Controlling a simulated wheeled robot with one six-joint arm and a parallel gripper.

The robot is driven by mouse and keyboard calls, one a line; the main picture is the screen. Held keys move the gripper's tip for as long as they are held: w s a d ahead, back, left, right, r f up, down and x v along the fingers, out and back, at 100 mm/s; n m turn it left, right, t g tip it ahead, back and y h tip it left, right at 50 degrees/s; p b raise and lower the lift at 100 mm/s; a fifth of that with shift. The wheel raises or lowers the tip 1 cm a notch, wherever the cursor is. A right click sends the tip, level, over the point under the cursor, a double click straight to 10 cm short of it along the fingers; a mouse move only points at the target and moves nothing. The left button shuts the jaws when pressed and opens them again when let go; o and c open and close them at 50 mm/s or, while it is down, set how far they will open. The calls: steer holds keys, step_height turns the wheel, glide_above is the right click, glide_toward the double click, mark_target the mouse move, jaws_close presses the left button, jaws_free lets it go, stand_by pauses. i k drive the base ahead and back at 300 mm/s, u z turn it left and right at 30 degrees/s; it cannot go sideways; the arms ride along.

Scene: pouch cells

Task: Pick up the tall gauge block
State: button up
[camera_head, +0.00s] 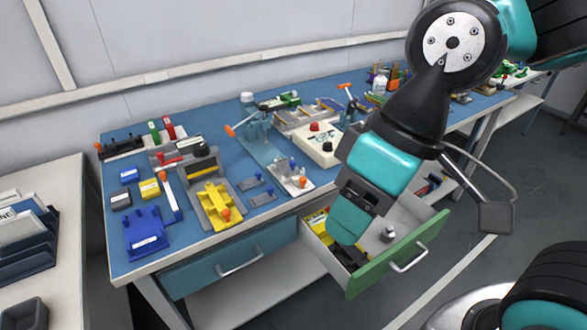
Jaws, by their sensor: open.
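My gripper (346,238) points down into an open green-fronted drawer (404,262) at the right front of the blue bench. It is open, and its fingertips are partly lost against dark things in the drawer. I cannot tell for sure which thing is the tall gauge block. In the drawer, a small grey metal piece with a dark top (388,234) stands upright to the right of my gripper, apart from it. A yellow piece (317,222) lies to the left. My gripper and wrist hide the drawer's middle.
The blue bench top (255,225) carries a yellow fixture (216,204), a blue fixture (147,232), small labelled blocks (150,189) and a white box with buttons (318,143). A closed blue drawer (230,262) is left of the open one. Open floor lies to the right.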

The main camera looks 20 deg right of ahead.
mark_target(289, 167)
steer(key=u, duration=0.5)
steer(key=k, duration=0.6)
steer(key=u, duration=0.9)
steer(key=i, duration=1.3)
steer(key=z, duration=0.95)
steer(key=i, duration=0.3)
steer(key=z, duration=0.1)
